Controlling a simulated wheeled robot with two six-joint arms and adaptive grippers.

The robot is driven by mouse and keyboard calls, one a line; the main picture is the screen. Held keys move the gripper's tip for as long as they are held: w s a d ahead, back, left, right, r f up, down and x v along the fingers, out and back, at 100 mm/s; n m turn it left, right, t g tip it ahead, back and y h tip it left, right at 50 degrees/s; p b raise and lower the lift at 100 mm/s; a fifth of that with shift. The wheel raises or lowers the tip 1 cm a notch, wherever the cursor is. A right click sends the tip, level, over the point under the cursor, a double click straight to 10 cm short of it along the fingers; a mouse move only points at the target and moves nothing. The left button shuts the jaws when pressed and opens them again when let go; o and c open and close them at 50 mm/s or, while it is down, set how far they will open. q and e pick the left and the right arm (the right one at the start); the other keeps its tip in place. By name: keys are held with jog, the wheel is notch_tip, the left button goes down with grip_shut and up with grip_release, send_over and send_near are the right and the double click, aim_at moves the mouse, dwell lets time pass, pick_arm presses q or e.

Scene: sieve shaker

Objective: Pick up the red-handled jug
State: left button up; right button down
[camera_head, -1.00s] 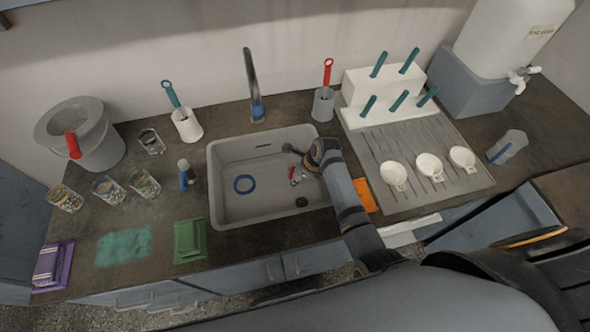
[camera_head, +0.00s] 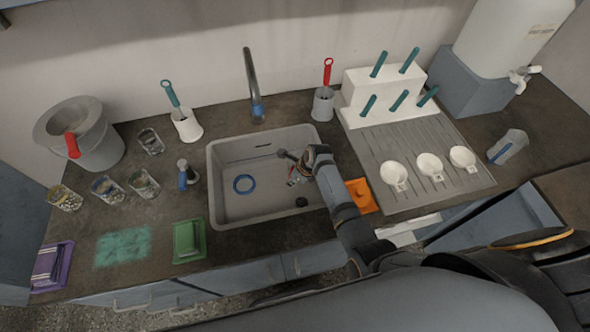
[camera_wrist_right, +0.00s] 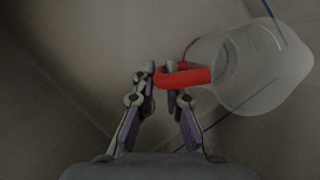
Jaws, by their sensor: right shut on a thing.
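The red-handled jug (camera_wrist_right: 262,66) is clear and lies tilted in the right wrist view, its mouth turned to the right. Its red handle (camera_wrist_right: 185,77) is between the fingertips of my right gripper (camera_wrist_right: 160,74), which is shut on it. In the head view my right gripper (camera_head: 294,171) is inside the sink (camera_head: 216,188), near its right wall. I cannot tell whether the jug touches the sink floor. My left gripper is not in view.
A red-handled brush in a grey holder (camera_head: 323,105) stands behind the right corner. An orange cloth (camera_head: 362,196) and the drainboard (camera_head: 440,140) with white scoops are to the right.

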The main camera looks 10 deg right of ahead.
jog(key=shift+r, duration=0.1)
dwell(0.3)
jog(key=shift+r+p, duration=0.35)
jog(key=shift+r, duration=4.55)
